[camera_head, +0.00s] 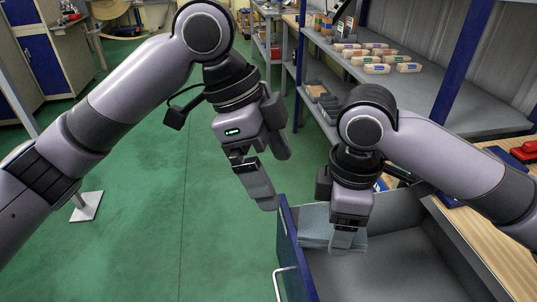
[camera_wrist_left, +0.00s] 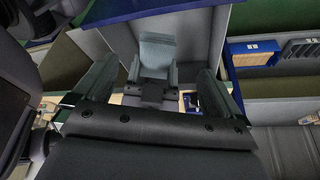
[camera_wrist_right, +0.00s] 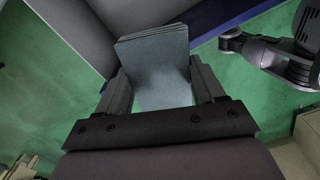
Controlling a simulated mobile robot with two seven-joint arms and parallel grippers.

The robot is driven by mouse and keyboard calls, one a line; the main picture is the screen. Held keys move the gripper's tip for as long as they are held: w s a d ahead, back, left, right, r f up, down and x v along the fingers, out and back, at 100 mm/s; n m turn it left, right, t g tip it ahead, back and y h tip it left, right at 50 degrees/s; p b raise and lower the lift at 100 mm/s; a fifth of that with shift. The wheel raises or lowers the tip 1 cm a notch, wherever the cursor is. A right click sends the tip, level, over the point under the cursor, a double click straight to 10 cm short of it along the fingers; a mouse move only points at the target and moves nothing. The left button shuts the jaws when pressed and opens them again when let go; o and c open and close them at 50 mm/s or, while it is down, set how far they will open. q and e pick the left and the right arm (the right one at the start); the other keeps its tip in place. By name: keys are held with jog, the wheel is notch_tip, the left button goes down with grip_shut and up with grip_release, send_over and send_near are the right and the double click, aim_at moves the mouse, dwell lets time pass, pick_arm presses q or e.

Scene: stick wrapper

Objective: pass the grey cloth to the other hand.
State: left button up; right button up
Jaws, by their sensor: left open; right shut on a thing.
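The grey cloth (camera_head: 315,226) is a folded, blue-grey stack. My right gripper (camera_head: 347,238) is shut on it, above the open drawer at the lower right of the head view. In the right wrist view the cloth (camera_wrist_right: 158,68) lies between the two fingers (camera_wrist_right: 160,95) and sticks out past their tips. My left gripper (camera_head: 270,178) is open and empty, up and to the left of the cloth, apart from it.
An open grey drawer (camera_head: 385,272) with a blue front (camera_head: 292,250) lies under my right gripper. A wooden worktop (camera_head: 480,238) is at the right. Shelves (camera_head: 420,105) with several packets (camera_head: 376,69) stand behind.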

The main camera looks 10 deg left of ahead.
aim_at(331, 229)
pick_arm(q)
jog(key=x, duration=1)
jog(key=shift+d+f, duration=0.2)
jog(key=shift+f, duration=0.05)
jog(key=shift+c, duration=0.3)
jog(key=c, duration=1)
jog(key=shift+c, duration=0.3)
pick_arm(e)
jog(key=o, duration=1.1)
notch_tip(331, 229, up, 12)
